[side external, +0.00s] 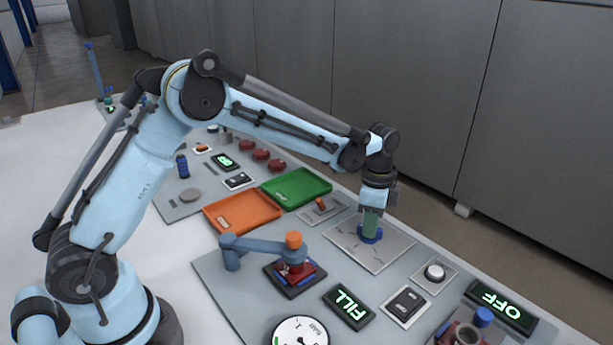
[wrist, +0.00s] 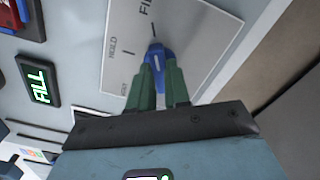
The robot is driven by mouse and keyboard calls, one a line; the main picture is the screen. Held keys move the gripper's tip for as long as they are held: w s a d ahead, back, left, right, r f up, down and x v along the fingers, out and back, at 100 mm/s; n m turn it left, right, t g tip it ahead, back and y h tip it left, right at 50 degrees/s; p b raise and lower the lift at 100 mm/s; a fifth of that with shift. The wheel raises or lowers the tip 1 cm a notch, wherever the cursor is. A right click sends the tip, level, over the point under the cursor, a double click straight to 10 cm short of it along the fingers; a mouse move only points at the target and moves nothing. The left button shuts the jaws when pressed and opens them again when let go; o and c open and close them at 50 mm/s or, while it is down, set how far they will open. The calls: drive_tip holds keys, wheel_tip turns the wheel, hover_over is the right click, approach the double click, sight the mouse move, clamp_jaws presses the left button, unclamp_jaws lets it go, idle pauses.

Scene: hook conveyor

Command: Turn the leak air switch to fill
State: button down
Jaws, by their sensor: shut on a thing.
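The leak air switch is a blue knob (side external: 370,236) on a light grey plate (side external: 345,247) on the right part of the bench. In the wrist view the knob (wrist: 158,56) sits between the two green fingers of my gripper (wrist: 163,80). My gripper (side external: 370,224) points straight down and is shut on the knob. The plate (wrist: 208,62) carries labels including HOLD and one starting FI, partly cut off by the frame edge. The fingers hide part of the knob, and I cannot tell exactly which mark it points to.
A lit green display reading FILL (side external: 348,306) stands nearer the camera. An orange tray (side external: 243,214) and a green tray (side external: 296,187) lie left of the plate. A blue pivoting arm with an orange cap (side external: 293,240) stands in front. Grey cabinets (side external: 400,90) stand behind.

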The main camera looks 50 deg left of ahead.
idle(0.5)
drive_tip(key=c, duration=1.1)
unclamp_jaws()
drive_tip(key=shift+r, duration=0.1)
wheel_tip(320, 180, up, 12)
drive_tip(key=s+a+r+n+t, duration=0.2)
drive_tip(key=s+n, duration=0.1)
drive_tip(key=s, duration=0.2)
drive_tip(key=s+a+r+n+t, duration=0.2)
drive_tip(key=s+n, duration=0.1)
drive_tip(key=s, duration=0.2)
drive_tip(key=s+f+n+t, duration=0.1)
drive_tip(key=s+n, duration=0.1)
drive_tip(key=s, duration=0.1)
drive_tip(key=s+a+f+n+t, duration=0.1)
drive_tip(key=s+f+n, duration=0.1)
drive_tip(key=s, duration=0.1)
drive_tip(key=s+a+f+n+t, duration=0.1)
drive_tip(key=s+f+n, duration=0.1)
drive_tip(key=s, duration=0.1)
drive_tip(key=shift+s, duration=0.3)
